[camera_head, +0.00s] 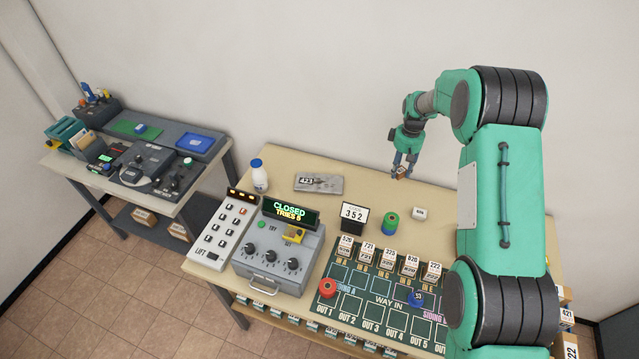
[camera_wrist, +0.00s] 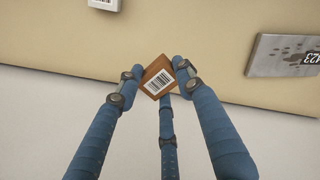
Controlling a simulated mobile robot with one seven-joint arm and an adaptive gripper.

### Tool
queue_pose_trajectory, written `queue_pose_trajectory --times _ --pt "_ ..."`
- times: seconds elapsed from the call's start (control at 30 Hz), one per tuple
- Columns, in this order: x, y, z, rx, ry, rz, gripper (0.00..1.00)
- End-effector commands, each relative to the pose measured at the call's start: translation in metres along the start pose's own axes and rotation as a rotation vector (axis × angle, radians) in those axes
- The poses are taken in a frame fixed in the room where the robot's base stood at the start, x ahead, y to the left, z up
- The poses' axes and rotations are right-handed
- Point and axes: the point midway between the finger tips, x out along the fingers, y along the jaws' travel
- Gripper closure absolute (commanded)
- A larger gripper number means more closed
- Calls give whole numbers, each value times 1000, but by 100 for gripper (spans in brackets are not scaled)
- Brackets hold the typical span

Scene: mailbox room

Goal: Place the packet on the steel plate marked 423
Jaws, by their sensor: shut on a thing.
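My gripper (camera_head: 405,164) is raised above the back right part of the wooden table. In the wrist view its blue fingers (camera_wrist: 158,78) are closed around the packet (camera_wrist: 158,82), a small brown box with a white barcode label. The packet also shows in the head view (camera_head: 401,173), partly hidden by the fingers. The steel plate (camera_head: 319,183) lies flat near the table's back edge, left of my gripper. It is grey with dark smudges and a label that seems to read 423. Part of it shows at the right of the wrist view (camera_wrist: 285,57), apart from the packet.
In front are a 352 sign (camera_head: 353,216), a green spool (camera_head: 390,222), a small white block (camera_head: 419,213) and a grey control box (camera_head: 279,250). The table between plate and gripper looks clear.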

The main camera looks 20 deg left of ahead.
Motion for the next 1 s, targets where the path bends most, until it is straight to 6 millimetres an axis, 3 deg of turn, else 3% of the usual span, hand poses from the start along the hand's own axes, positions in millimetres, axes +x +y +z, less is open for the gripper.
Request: queue_pose_trajectory --times 0.1,0.3,0.6,0.8,1.0 --pt "-1 -40 -34 -117 1 0 90" --pt "-4 -107 -82 -312 1 0 90" --pt "-7 -190 -131 -544 1 0 90" --pt "-8 -215 -143 -611 1 0 90" --pt "-8 -219 -145 -621 1 0 90"
